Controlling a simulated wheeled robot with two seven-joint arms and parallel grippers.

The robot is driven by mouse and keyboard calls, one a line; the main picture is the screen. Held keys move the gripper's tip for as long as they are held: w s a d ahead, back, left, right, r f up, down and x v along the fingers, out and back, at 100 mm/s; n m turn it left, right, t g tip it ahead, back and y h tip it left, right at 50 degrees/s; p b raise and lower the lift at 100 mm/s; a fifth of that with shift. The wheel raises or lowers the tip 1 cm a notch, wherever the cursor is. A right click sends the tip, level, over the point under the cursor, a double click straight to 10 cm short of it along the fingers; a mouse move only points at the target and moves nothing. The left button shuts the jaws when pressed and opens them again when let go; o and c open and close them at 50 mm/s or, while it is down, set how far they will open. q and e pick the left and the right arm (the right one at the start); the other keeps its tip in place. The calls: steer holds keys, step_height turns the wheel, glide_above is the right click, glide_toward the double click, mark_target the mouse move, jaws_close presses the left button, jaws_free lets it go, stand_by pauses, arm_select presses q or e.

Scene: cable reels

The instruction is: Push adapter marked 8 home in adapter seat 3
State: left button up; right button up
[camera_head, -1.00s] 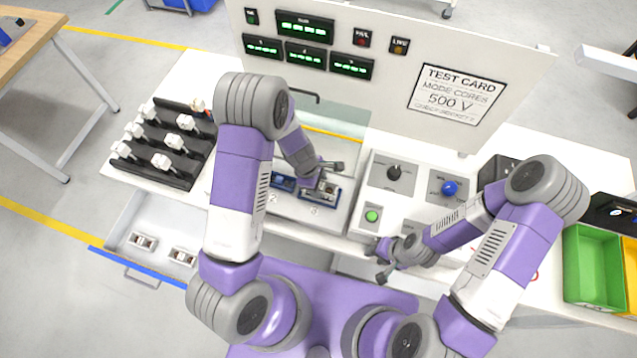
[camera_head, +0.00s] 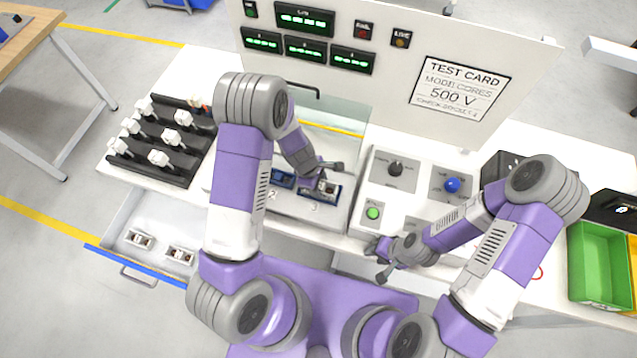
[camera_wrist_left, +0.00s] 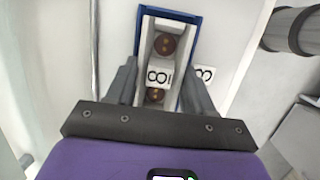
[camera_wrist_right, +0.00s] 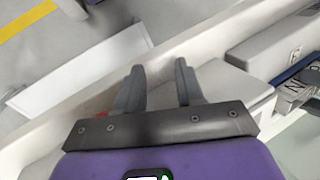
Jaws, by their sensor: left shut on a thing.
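The adapter marked 8 (camera_wrist_left: 159,76) is a light grey block with two round copper-coloured contacts, inside the blue-walled adapter seat 3 (camera_wrist_left: 186,18) in the left wrist view. My left gripper (camera_wrist_left: 158,80) is shut on it, one finger along each side. How deep it sits cannot be told. In the head view my left gripper (camera_head: 327,176) is over the seat beside the printed 3 (camera_head: 314,208), covering part of the adapter. My right gripper (camera_wrist_right: 160,72) is empty with its fingers apart, and in the head view it hangs (camera_head: 376,262) at the bench's front edge.
The control panel with a green button (camera_head: 373,213) and blue knob (camera_head: 452,185) is right of the seats. An open drawer (camera_head: 125,232) holds two adapters at the left. A rack of white plugs (camera_head: 160,145) is at the back left. A green bin (camera_head: 597,265) stands at the right.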

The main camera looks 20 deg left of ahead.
arm_select(q)
steer(key=o, duration=1.2)
steer(key=shift+f, duration=0.1)
arm_select(e)
steer(key=shift+f, duration=0.1)
arm_select(q)
steer(key=p+v, duration=0.1)
steer(key=v, duration=0.6)
arm_select(e)
steer(key=shift+r, duration=0.7)
step_height(320, 180, up, 3)
steer(key=p, duration=0.3)
steer(key=shift+r+p, duration=0.15)
steer(key=shift+p, duration=0.15)
arm_select(q)
step_height(320, 180, up, 12)
steer(key=shift+f, duration=0.25)
steer(key=shift+s, duration=0.1)
